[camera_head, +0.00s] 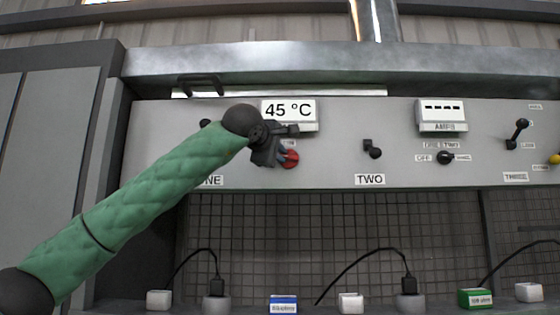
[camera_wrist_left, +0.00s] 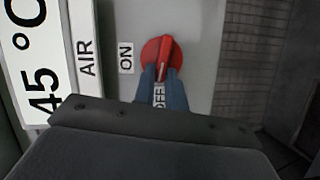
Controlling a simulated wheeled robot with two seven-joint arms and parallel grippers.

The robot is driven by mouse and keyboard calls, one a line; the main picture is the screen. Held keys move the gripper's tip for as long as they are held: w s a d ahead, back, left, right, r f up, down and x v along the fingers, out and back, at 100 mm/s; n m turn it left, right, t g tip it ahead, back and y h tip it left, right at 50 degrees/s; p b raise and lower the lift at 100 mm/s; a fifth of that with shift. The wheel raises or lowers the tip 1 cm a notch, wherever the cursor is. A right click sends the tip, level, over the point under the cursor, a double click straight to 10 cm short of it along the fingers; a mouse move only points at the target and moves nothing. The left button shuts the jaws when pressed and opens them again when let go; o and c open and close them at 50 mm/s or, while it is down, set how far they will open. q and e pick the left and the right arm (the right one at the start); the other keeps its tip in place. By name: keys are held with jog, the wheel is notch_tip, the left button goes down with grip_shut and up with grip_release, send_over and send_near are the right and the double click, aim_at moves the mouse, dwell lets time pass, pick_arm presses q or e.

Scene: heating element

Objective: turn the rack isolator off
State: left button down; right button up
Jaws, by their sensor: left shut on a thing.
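The rack isolator is a red round knob with a raised bar handle (camera_wrist_left: 164,56), mounted on the grey panel. In the head view the red knob (camera_head: 292,160) shows just below the 45 °C display, partly hidden by my left gripper (camera_head: 283,155). In the left wrist view the two blue-grey fingers of the left gripper (camera_wrist_left: 163,86) are shut on the near end of the handle. The handle's near end lies toward the OFF label (camera_wrist_left: 159,96), which is partly covered by the fingers. The ON label (camera_wrist_left: 126,58) is to the left. My right gripper is not in view.
The 45 °C display (camera_head: 289,110) sits right above the gripper. Other controls are to the right: a dark knob (camera_head: 372,150), an OFF-marked selector (camera_head: 445,157) and a lever (camera_head: 517,133). Mesh-fronted bays (camera_head: 330,235) with cables and small boxes are below.

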pick_arm(q)
jog(key=shift+f+n+t+h+b, duration=0.35)
jog(key=shift+n+b, duration=0.65)
jog(key=shift+b, duration=0.45)
jog(key=c, duration=1.4)
grip_release()
jog(key=shift+a, duration=0.1)
jog(key=shift+c, duration=0.2)
jog(key=v, duration=0.7)
jog(key=shift+s+b, duration=0.4)
jog(key=shift+b, duration=0.05)
jog(key=shift+a, duration=0.15)
